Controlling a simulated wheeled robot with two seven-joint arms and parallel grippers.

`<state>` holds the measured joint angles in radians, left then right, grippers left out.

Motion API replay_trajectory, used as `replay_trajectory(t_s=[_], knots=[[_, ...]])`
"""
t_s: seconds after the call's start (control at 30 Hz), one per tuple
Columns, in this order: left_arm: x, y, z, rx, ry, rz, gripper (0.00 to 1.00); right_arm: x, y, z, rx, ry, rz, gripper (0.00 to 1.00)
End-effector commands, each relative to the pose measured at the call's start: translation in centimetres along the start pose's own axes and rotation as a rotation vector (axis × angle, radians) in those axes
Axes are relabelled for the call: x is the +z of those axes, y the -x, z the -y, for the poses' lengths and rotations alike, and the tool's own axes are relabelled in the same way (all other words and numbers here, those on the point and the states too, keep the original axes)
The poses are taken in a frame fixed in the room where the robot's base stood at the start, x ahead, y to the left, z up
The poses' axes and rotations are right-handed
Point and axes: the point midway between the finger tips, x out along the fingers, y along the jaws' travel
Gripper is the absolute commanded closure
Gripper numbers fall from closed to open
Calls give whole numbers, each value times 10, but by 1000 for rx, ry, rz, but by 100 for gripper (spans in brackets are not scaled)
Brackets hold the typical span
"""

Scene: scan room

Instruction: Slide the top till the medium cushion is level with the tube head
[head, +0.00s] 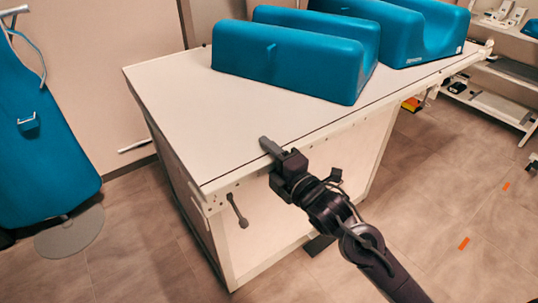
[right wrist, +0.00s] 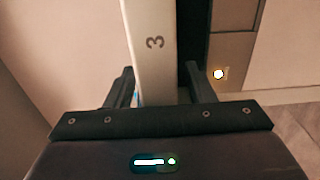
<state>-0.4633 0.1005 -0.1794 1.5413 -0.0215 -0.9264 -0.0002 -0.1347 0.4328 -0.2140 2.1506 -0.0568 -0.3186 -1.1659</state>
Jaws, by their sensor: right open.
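The table top (head: 190,110) is a pale flat slab on a white base. Two blue cushions with hollows lie on it: a nearer one (head: 285,68) and a larger one (head: 400,35) towards the far end. I cannot tell which is the medium one. The tube head is not recognisable in view. My left gripper is not in view.
A blue apron-like garment (head: 40,130) hangs on a stand at the left. A dark lever (head: 238,211) sticks out below the top's edge. Shelves (head: 500,95) stand at the far right. The tiled floor at the right is mostly clear.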

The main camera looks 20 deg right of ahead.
Motion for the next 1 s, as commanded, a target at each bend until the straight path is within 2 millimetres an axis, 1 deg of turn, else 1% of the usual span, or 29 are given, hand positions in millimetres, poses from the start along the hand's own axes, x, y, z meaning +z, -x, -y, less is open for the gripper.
replay_trajectory(t_s=[0.1, 0.47, 0.67, 0.83, 1.0], knots=[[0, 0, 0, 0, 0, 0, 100, 0, 0, 0, 0, 0, 0, 52], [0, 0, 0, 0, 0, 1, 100, 0, 0, 0, 0, -1, 0, 99], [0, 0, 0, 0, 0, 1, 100, -2, 0, 0, 0, -1, 0, 100], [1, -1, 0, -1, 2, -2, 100, -19, 0, 0, 0, -2, -5, 100], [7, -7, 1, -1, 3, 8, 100, -20, 0, 1, -1, -2, -4, 100]])
